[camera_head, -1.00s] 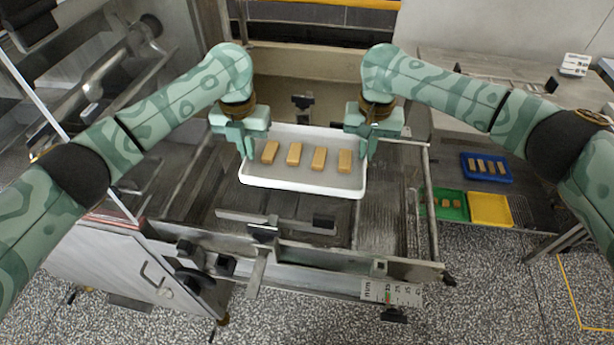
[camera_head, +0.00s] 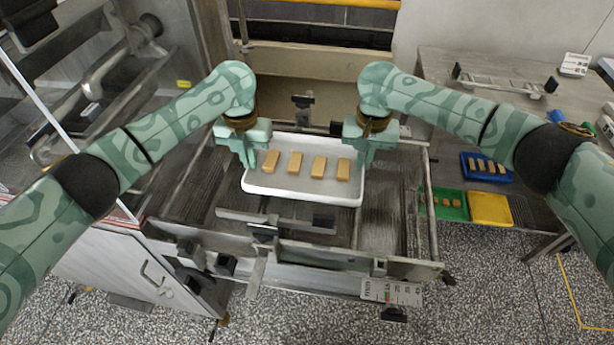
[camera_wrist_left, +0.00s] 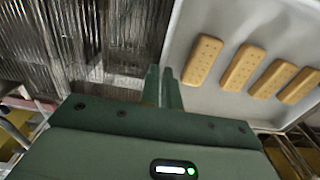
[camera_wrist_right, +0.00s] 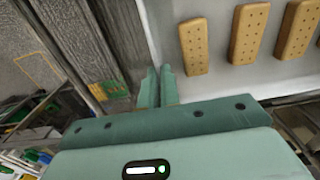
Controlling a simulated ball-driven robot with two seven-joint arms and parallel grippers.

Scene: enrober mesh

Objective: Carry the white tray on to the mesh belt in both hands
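The white tray (camera_head: 300,194) is over the mesh belt (camera_head: 383,215), looking level, with several tan biscuits (camera_head: 318,167) in a row on it. I cannot tell whether its underside touches the belt. My left gripper (camera_head: 250,158) is at the tray's left end, its fingers close together on the end wall; the left wrist view shows this grip (camera_wrist_left: 163,80). My right gripper (camera_head: 367,157) is on the right end wall in the same way, as the right wrist view shows (camera_wrist_right: 158,82). The tray hides the belt under it.
A metal bar with dark clamps (camera_head: 264,232) crosses in front of the tray. A side rail (camera_head: 431,205) bounds the belt at right. A side table (camera_head: 440,90) holds a blue tray (camera_head: 486,168), a green tray (camera_head: 449,205) and a yellow tray (camera_head: 490,209).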

